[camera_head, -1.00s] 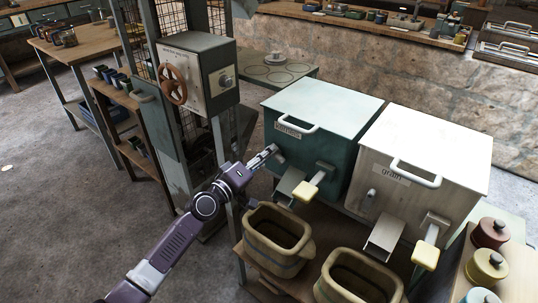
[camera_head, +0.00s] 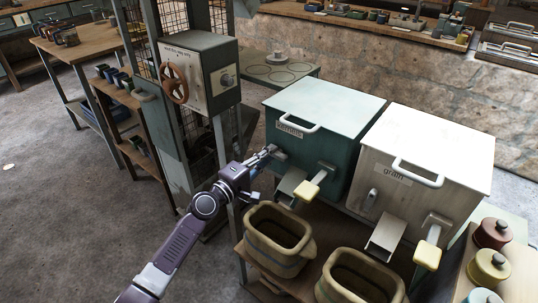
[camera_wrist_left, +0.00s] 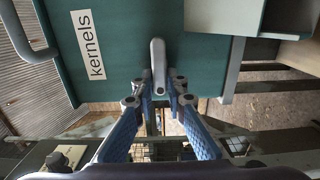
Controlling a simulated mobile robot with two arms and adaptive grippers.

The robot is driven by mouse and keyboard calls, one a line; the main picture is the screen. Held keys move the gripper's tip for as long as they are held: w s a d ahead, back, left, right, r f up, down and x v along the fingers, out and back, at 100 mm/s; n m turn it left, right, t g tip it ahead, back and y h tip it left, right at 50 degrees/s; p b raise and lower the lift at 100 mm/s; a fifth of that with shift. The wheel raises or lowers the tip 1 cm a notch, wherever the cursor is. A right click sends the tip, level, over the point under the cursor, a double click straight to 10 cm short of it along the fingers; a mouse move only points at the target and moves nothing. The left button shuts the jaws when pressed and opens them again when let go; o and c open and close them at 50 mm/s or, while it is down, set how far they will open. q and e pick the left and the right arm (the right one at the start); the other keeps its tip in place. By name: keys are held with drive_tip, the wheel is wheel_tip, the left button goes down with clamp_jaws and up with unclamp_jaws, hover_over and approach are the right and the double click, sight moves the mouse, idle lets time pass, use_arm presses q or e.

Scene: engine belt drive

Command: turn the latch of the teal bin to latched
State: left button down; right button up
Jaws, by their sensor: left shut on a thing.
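The teal bin (camera_head: 325,110) has a white lid handle and a "kernels" label; its front also fills the top of the left wrist view (camera_wrist_left: 115,80). Its latch is a small grey lever (camera_wrist_left: 158,60) on the front. My left gripper (camera_head: 268,153) is at the left part of that front. In the left wrist view its blue-padded fingers (camera_wrist_left: 160,92) are closed around one end of the lever. In the head view the fingertips and wrist hide part of the latch. My right gripper is not in view.
A grey chute and a cream-tipped lever (camera_head: 307,191) stick out right of my left gripper. A white "grain" bin (camera_head: 430,150) stands beside the teal one. Two woven-looking tubs (camera_head: 278,238) sit below. A grey cabinet with a brown handwheel (camera_head: 174,83) stands left.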

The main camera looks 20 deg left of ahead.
use_arm(q)
drive_tip(key=c, duration=1.9)
unclamp_jaws()
drive_tip(key=shift+c, duration=0.2)
drive_tip(key=v, duration=1.2)
